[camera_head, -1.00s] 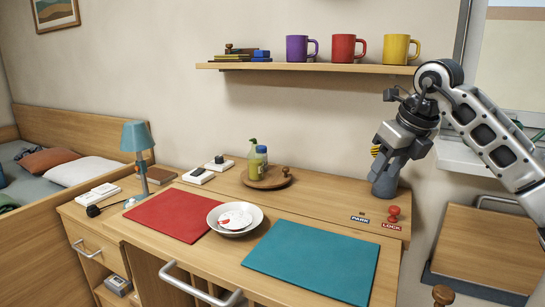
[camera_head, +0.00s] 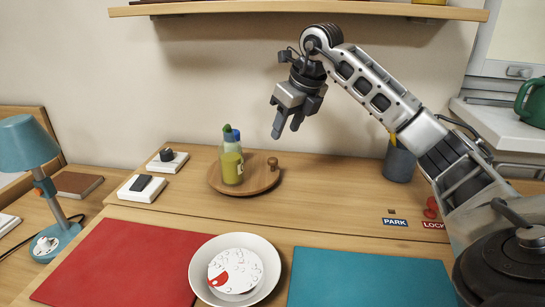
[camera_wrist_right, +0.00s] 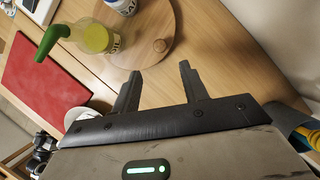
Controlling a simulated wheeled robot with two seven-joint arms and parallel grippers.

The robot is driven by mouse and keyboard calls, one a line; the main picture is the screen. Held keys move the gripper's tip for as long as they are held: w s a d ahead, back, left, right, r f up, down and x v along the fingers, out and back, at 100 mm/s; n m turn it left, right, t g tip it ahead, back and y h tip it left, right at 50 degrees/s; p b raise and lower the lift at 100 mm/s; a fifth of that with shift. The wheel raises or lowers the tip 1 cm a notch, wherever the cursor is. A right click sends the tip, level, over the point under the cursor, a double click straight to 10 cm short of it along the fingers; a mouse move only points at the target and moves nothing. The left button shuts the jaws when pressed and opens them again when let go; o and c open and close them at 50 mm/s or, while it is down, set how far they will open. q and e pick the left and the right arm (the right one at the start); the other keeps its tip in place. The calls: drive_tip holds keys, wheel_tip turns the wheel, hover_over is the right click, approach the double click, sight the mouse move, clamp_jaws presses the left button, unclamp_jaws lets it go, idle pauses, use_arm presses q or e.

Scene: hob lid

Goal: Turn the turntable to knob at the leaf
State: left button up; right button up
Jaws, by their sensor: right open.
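The turntable (camera_head: 262,186) is a round wooden board on the back part of the desk. Its small wooden knob (camera_head: 273,163) stands near its right rear edge. A yellow-green bottle with a green top (camera_head: 232,166) stands on it, with a blue-capped container (camera_head: 235,135) behind. My right gripper (camera_head: 287,130) is open and empty, above and apart from the knob. In the right wrist view the knob (camera_wrist_right: 160,46) shows just beyond the open fingers (camera_wrist_right: 158,72). I cannot make out a leaf mark. My left gripper is out of view.
Two white switch blocks (camera_head: 142,187) lie left of the turntable. A grey-blue cup (camera_head: 399,163) stands at right, near the PARK label (camera_head: 395,222) and a red knob (camera_head: 431,208). A white bowl (camera_head: 203,270) sits in front, and a shelf (camera_head: 300,11) hangs above.

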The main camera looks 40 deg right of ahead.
sight(273, 159)
drive_tip(key=b+x, duration=0.1)
drive_tip(key=x, duration=0.9)
drive_tip(key=shift+w, duration=0.15)
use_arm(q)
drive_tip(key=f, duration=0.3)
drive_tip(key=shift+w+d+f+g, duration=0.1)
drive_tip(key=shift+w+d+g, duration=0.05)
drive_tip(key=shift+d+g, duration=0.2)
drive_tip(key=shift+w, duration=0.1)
use_arm(e)
clamp_jaws()
